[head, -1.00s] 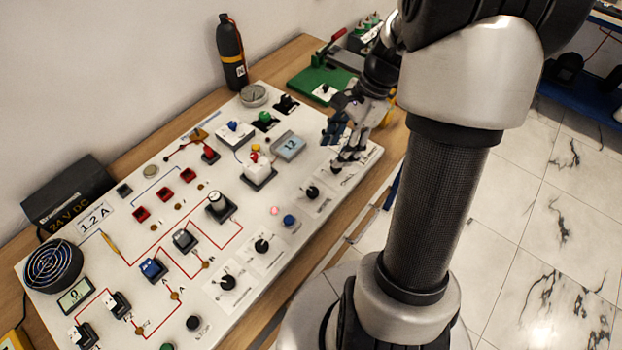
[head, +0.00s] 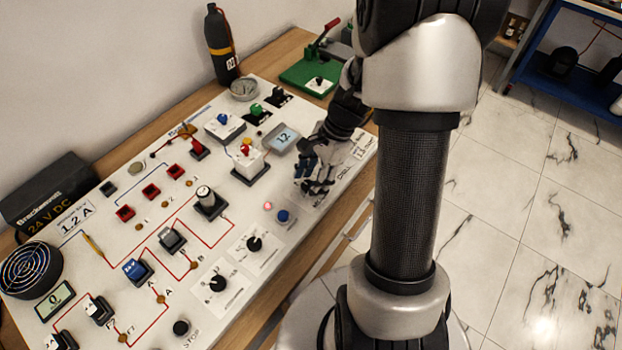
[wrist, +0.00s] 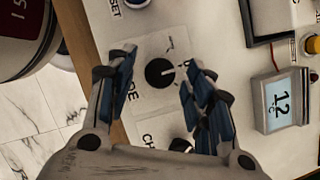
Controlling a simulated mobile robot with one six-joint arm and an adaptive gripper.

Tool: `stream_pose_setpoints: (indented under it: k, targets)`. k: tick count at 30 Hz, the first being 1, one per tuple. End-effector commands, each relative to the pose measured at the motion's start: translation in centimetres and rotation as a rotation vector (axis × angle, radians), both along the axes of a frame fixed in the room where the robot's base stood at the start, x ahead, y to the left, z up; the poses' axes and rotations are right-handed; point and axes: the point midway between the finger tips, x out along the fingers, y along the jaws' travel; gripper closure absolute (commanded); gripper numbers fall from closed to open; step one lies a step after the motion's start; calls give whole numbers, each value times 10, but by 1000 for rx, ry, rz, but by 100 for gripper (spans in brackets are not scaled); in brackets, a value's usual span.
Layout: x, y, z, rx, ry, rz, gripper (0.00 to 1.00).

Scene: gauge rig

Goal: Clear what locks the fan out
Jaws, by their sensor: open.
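The fan (head: 30,268) sits at the left end of the white panel, with a display (head: 55,300) reading 0 beside it. A red lamp (head: 268,206) is lit beside a blue button (head: 283,215); in the wrist view the word RESET stands by the blue button (wrist: 137,2). My gripper (head: 310,180) is open over the panel's right part. In the wrist view its spread fingers stand on either side of a black rotary knob (wrist: 160,73), whose white mark points right. Contact cannot be told. A second dark knob (wrist: 181,146) is partly hidden by the gripper.
Two more knobs (head: 217,284) (head: 254,243) lie nearer the front edge. A dark bottle (head: 220,45) stands behind the panel.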

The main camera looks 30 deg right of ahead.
Motion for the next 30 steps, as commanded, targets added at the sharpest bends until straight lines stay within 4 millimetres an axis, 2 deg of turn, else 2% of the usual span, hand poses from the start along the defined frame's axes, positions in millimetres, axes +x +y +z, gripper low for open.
stream_pose_setpoints:
  k: [3, 23, 30]
  targets:
    - [0, 0, 0, 0, 0, 0, 52]
    - [0, 0, 0, 0, 1, 0, 96]
    - [0, 0, 1, 0, 1, 21, 96]
